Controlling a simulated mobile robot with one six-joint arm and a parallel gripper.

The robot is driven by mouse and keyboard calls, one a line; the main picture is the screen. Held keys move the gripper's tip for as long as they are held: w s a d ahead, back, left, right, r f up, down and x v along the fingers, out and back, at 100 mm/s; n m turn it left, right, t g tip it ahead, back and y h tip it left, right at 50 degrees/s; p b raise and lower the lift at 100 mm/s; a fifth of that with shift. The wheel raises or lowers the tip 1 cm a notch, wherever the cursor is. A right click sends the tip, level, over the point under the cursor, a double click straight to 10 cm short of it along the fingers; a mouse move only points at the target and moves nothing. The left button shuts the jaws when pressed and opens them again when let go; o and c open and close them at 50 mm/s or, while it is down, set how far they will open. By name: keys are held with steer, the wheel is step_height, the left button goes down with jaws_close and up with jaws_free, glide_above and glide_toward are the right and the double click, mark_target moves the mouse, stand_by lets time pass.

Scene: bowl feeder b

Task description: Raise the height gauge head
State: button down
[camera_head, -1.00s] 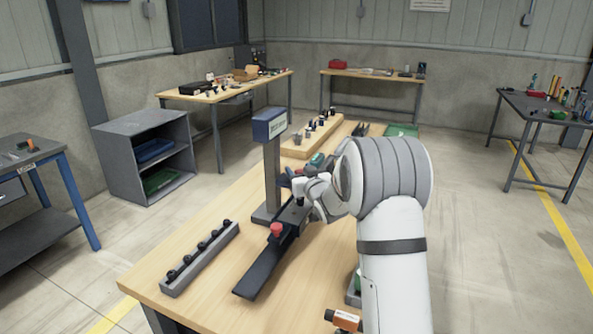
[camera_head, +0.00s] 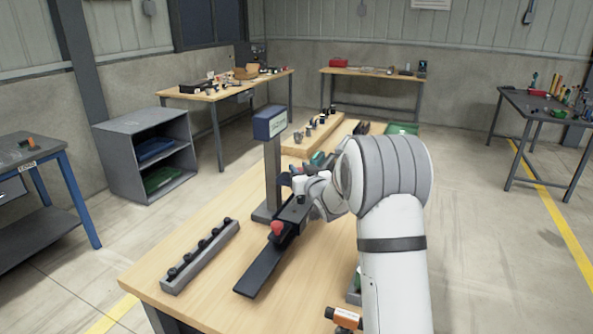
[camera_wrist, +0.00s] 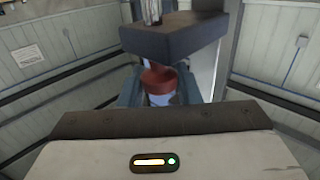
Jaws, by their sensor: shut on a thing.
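The height gauge stands on the bench, with a grey upright column (camera_head: 272,170) and a blue display box (camera_head: 270,123) on top. A long dark bar (camera_head: 262,270) with a red knob (camera_head: 277,229) lies in front of it. My gripper (camera_wrist: 160,92) is shut on a red knob (camera_wrist: 158,78) in the wrist view, one blue-grey finger on each side. A dark block (camera_wrist: 175,38) and a silver rod (camera_wrist: 151,10) sit just beyond it. In the head view my fingers are small and partly hidden by my wrist beside the column.
A grey rail (camera_head: 200,257) with several black knobs lies left of the gauge. A wooden block (camera_head: 310,138) with small parts stands behind it. An orange-and-black item (camera_head: 343,318) lies near the right bench edge. Bare bench top lies between rail and bar.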

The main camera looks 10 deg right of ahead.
steer(key=shift+r, duration=1.85)
steer(key=c, duration=1.1)
jaws_free()
steer(key=shift+f, duration=0.1)
steer(key=shift+s, duration=0.1)
steer(key=shift+s+d+f, duration=0.1)
steer(key=shift+s, duration=0.2)
steer(key=s+d+b, duration=0.1)
steer(key=s+b, duration=0.1)
steer(key=s, duration=0.4)
steer(key=shift+s+d, duration=0.15)
steer(key=shift+s, duration=0.25)
